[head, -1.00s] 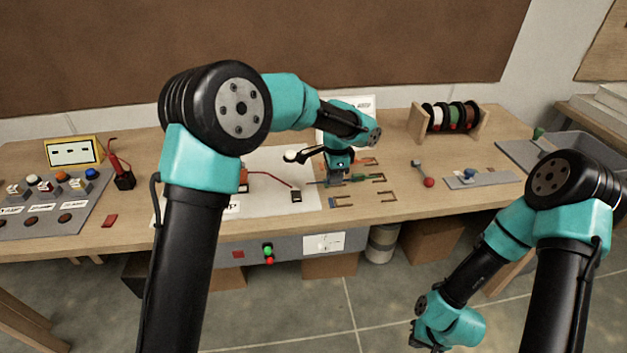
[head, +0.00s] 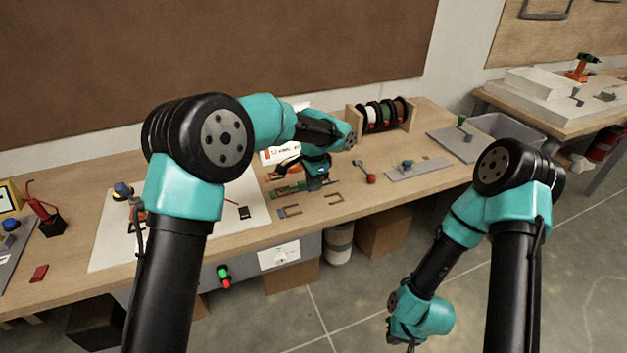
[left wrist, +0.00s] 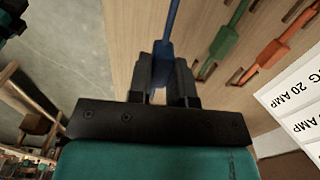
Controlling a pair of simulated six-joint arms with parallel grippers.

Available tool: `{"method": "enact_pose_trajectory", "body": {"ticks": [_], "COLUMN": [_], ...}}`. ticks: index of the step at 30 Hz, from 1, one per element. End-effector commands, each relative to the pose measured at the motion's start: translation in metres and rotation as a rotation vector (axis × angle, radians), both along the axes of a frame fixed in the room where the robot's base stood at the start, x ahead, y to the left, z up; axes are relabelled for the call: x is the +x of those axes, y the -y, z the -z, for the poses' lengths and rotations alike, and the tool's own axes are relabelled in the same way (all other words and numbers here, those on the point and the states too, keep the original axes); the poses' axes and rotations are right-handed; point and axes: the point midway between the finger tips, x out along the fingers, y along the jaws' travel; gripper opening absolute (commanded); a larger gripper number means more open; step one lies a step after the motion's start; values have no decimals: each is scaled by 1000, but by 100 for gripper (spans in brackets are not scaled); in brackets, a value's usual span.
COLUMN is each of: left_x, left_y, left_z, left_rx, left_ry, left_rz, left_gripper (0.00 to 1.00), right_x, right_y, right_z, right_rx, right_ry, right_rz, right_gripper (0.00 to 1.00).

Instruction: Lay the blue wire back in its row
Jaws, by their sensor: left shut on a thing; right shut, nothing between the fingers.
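My left gripper (head: 316,182) is low over the bench near several brown U-shaped brackets. In the left wrist view it (left wrist: 172,75) is shut on the blue wire (left wrist: 172,28), which runs away from between the fingers toward the top edge. A green wire (left wrist: 226,42) and an orange wire (left wrist: 272,52) lie in neighbouring rows to the right. The green wire (head: 290,190) also shows left of the gripper in the head view. I cannot tell the height of the blue wire above the bench. My right gripper (head: 408,341) is shut and empty, low over the floor beyond the bench front.
A rack of wire spools (head: 380,116) stands behind. A lever with a red ball (head: 371,179) and a grey plate with a blue knob (head: 408,167) lie right of my left gripper. A white sheet (head: 110,245) covers the bench's left part.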

Motion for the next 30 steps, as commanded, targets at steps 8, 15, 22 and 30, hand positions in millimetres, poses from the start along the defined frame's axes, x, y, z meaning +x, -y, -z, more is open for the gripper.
{"method": "enact_pose_trajectory", "body": {"ticks": [8, 15, 22, 30], "left_x": [0, 0, 0, 0], "left_y": [0, 0, 0, 0], "left_z": [20, 38, 49, 50], "left_rx": [1, 1, 1, 0], "left_ry": [-2, -1, -1, 0], "left_rz": [0, 0, 0, 0], "left_gripper": [0, 0, 0, 0], "right_x": [0, 0, 0, 0], "right_y": [0, 0, 0, 0], "right_z": [0, 0, 0, 0], "right_rx": [0, 0, 0, 0], "right_ry": [0, 0, 0, 0], "right_rz": [0, 0, 0, 0], "right_gripper": [0, 0, 0, 0]}}
